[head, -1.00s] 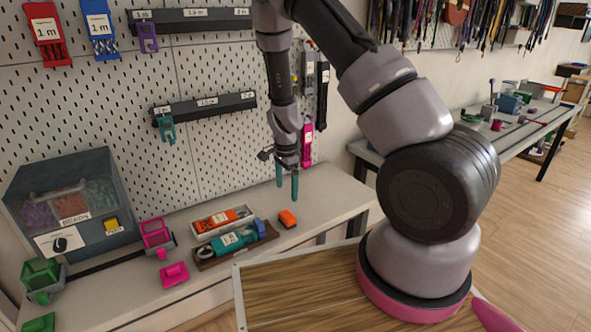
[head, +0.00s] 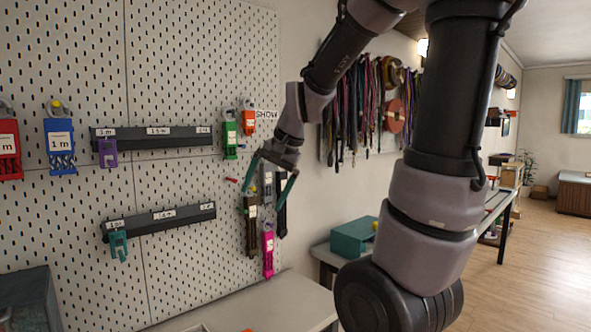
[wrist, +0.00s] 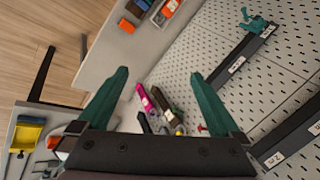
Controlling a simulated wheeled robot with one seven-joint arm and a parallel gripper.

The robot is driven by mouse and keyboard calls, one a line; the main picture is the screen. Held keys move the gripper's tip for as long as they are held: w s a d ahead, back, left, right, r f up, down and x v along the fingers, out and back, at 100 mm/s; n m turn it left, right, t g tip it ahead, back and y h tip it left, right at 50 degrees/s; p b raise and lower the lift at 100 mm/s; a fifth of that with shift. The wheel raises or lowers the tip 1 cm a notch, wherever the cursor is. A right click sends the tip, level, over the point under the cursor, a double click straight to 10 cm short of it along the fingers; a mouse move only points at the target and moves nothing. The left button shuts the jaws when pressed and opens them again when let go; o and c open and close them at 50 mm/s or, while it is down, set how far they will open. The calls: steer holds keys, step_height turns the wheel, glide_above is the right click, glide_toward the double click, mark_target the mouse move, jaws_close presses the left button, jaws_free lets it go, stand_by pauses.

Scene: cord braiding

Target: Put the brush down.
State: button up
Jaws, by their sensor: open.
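My gripper (head: 270,183) is in front of the pegboard, near the hanging tools, with its two teal fingers spread apart. In the wrist view my gripper (wrist: 160,74) is open with nothing between its fingers. I cannot make out a brush with certainty in either view. The pale bench top (head: 262,306) is below, at the bottom of the head view. In the wrist view the bench (wrist: 108,62) holds an orange block (wrist: 127,25) and a tray with an orange item (wrist: 167,12).
The pegboard (head: 70,215) carries dark labelled rails (head: 160,220). A pink tool (head: 268,250) and several dark tools hang close to my gripper. A teal box (head: 352,238) stands on the bench behind. Cords (head: 350,110) hang on the wall to the right.

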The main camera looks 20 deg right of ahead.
steer(key=s+d+r+n+t, duration=0.1)
steer(key=s+r, duration=0.2)
steer(key=s, duration=0.2)
steer(key=s+d+r+n+t+h, duration=0.1)
steer(key=s+d+r+n, duration=0.1)
steer(key=s, duration=0.4)
steer(key=shift+s+r+t, duration=0.3)
steer(key=shift+r+t, duration=0.1)
steer(key=shift+r, duration=0.5)
steer(key=shift+w, duration=0.1)
